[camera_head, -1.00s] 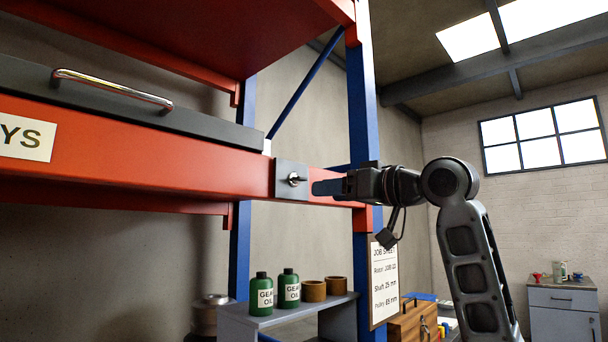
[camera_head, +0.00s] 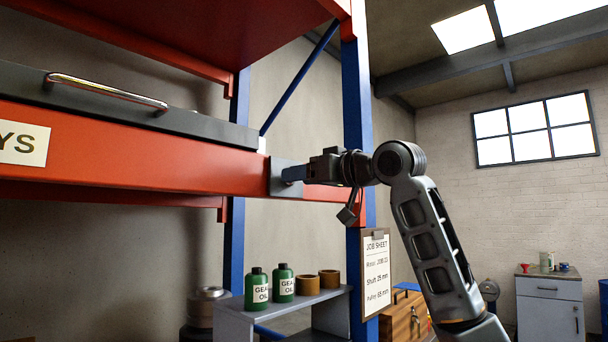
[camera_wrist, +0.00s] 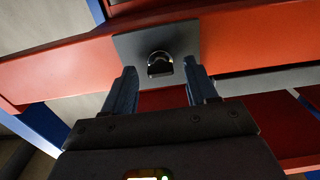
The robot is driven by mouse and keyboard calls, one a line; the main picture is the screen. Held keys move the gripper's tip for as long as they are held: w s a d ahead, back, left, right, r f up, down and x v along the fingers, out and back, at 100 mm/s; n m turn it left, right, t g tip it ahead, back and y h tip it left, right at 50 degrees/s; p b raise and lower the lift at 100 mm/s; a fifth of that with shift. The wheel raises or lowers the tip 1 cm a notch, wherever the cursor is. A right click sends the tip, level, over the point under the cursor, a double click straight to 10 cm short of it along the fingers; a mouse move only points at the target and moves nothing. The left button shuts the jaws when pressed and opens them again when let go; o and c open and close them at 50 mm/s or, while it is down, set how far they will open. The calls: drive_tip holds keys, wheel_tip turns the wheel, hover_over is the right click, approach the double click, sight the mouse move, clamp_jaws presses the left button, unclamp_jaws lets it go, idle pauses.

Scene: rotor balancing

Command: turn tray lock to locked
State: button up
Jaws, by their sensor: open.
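The tray lock is a small metal knob on a grey plate (camera_head: 277,181) fixed to the orange shelf beam. In the wrist view the lock knob (camera_wrist: 160,64) shows near the plate's lower middle, with a dark ring around it. My gripper (camera_head: 288,174) is at the plate and hides the knob in the head view. In the wrist view my gripper (camera_wrist: 160,82) is open, one blue-grey finger on each side of the knob. Whether the fingers touch it cannot be told. The dark tray (camera_head: 200,123) with a chrome handle lies on the beam left of the plate.
The orange beam (camera_head: 130,150) runs across the left, meeting a blue upright (camera_head: 355,100). Below are green oil bottles (camera_head: 257,290) on a grey shelf and a job sheet (camera_head: 376,273). A grey cabinet (camera_head: 550,305) stands far right.

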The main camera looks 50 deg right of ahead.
drive_tip(key=c, duration=1.1)
drive_tip(key=shift+o, duration=0.2)
drive_tip(key=shift+f+n+b, duration=0.1)
drive_tip(key=shift+n+b, duration=2.55)
drive_tip(key=shift+n, duration=6.25)
